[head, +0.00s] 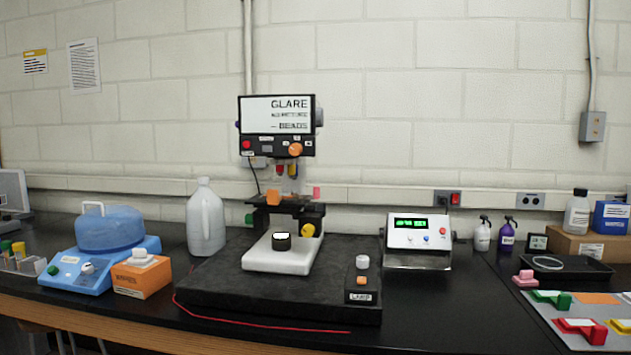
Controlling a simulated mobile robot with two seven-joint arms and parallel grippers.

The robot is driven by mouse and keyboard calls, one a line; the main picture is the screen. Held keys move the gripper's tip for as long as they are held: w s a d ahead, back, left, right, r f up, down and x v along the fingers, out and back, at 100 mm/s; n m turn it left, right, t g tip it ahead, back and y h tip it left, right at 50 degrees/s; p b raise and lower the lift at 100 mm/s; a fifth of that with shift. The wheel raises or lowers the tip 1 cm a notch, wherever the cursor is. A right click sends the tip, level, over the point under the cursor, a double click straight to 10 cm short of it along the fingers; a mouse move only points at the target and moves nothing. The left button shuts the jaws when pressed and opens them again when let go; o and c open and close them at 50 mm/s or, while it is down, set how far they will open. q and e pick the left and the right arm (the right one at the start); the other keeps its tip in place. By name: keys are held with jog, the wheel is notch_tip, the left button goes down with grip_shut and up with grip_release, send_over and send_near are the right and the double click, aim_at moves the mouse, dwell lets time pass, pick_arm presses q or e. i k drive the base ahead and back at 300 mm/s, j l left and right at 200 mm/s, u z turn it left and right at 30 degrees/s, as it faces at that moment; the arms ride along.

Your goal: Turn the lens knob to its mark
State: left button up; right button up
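A microscope-like instrument stands on a dark slab (225,305) on the bench. Its upper housing (247,128) has a lit screen (277,115) reading "GLARE", with smaller text below. An orange knob (295,149) sits on the housing's front, under the screen, with small labels beside it. A yellow knob (308,230) is on the lower right of the stand. A black cylinder with a pale top (282,241) stands on the white base (262,262). I cannot tell which part is the lens knob, and its mark is too small to make out. Neither gripper is in view.
A blue-lidded device (110,228), an orange box (142,280) and a white jug (205,222) stand left. A small "LAMP" box (362,285) sits on the slab's right. A meter (418,235) stands right. A red cord (260,323) crosses the front.

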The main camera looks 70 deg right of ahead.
aim_at(294, 149)
jog(key=z, duration=2.1)
